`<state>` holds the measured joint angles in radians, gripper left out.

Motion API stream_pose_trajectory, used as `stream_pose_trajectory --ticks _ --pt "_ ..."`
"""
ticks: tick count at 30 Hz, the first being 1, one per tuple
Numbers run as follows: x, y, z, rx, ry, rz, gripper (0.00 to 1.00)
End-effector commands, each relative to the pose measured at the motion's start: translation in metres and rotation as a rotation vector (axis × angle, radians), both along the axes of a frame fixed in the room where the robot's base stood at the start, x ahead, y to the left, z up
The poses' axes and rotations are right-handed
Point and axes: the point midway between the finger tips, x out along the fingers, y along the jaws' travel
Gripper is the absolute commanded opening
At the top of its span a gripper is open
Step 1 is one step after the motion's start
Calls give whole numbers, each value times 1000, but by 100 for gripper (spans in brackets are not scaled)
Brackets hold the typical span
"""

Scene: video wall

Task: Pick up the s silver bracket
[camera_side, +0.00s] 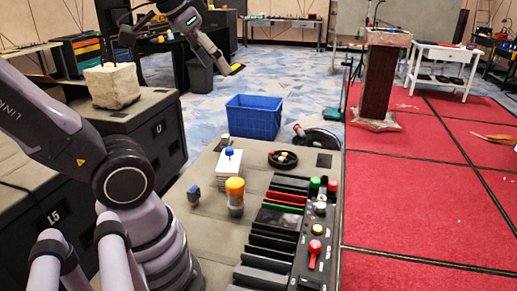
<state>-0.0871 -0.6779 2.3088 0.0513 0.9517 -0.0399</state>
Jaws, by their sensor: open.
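I cannot pick out a silver bracket with certainty. A small blue and grey piece (194,195) stands on the grey worktop (205,222), left of an orange-capped jar (235,197); it is too small to identify.
A white block stack with a blue top (229,167), a black ring-shaped dish (283,159) and a black panel with coloured knobs (312,235) occupy the worktop. A blue bin (253,117) stands behind. A rough stone block (112,86) sits on the left cabinet. Red mats (425,190) lie right.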

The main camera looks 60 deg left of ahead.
Motion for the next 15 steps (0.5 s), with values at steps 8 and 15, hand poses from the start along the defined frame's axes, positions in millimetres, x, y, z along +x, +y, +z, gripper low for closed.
stream_pose_trajectory --ticks 8,15 --pt "75 99 12 118 -195 305 63" --pt "114 235 13 242 -414 527 63"
